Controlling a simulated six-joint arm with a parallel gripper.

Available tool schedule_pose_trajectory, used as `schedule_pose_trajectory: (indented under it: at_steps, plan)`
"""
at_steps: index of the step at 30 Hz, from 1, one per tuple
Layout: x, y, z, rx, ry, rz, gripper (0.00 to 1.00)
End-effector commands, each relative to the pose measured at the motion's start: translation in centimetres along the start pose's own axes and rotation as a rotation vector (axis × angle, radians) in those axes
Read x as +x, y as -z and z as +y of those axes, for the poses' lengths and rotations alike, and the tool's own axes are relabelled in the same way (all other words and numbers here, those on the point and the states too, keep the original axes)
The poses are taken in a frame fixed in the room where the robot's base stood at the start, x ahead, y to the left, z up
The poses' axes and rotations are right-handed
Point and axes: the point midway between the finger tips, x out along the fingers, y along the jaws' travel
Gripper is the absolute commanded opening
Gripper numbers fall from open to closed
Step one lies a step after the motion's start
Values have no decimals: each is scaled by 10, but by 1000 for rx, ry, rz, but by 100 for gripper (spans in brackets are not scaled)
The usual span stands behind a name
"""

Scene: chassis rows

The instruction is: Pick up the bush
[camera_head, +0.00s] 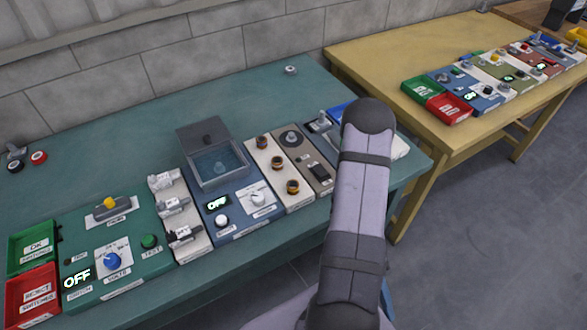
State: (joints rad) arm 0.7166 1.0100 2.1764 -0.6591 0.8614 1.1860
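Several small dark-and-orange round pieces stand in a row on a narrow white panel on the teal table. The far one (263,142), the middle one (278,160) and the near one (292,187) look like bushes, but they are too small to tell for sure. My grey arm link rises at the right of them, in front of the table's right end. My gripper does not show; the arm hides what is behind it. I cannot see anything held.
The teal table (95,170) also bears a blue unit with an open-lidded tank (217,167), a green test panel (130,240), a green bin (35,235) and a red bin (35,300). A yellow table (380,50) with similar panels stands at the right. The teal table's back is mostly clear.

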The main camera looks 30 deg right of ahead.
Motion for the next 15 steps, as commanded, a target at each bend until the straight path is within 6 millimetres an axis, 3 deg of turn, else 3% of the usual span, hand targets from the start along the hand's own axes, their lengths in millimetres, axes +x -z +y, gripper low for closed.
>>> schedule_pose_trajectory:
  at_steps: [1,3,5,6,11,15]
  plan:
    - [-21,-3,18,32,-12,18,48]
    - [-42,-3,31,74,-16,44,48]
    - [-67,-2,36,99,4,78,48]
    - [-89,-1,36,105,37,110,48]
    - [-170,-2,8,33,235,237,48]
    - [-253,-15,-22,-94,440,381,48]
